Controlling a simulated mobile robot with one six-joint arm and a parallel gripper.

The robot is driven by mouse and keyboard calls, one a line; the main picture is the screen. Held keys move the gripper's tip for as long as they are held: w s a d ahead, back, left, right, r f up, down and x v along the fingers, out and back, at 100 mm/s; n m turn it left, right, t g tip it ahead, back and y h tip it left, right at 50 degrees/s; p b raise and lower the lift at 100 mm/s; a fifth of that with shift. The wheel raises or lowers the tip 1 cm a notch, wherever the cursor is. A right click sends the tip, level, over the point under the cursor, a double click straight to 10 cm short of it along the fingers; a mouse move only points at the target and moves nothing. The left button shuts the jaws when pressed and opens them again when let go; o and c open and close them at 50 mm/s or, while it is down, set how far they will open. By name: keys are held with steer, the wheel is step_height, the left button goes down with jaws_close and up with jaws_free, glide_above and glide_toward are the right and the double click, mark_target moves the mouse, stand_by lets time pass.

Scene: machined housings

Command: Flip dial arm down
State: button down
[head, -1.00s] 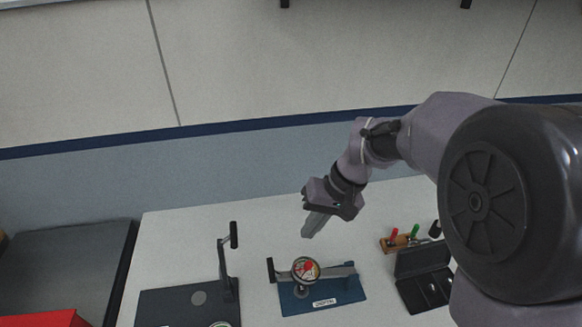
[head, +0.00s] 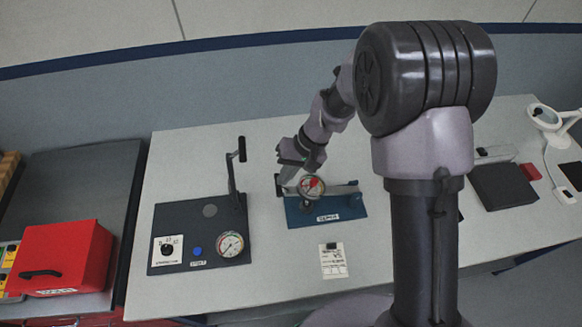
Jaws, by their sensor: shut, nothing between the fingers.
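The blue-based fixture (head: 300,219) stands on the white bench with a label reading roughly "DEPTH". Its dial gauge (head: 311,187), round with a red mark, is carried on a grey arm (head: 342,190) that lies about level across the base. A black handle (head: 278,186) is at the fixture's left end. My gripper (head: 287,178) is shut and empty, pointing down just left of the dial, close to the handle. Whether it touches either one I cannot tell. To the left, a dark-based fixture has an upright lever (head: 233,175) with a black handle and a pressure gauge (head: 230,244).
A red case (head: 67,257) sits on the dark surface at left. A dark flat box (head: 503,188) and a magnifier lamp (head: 553,119) are at right. My arm column hides part of the bench.

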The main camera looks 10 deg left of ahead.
steer(key=shift+f, duration=0.25)
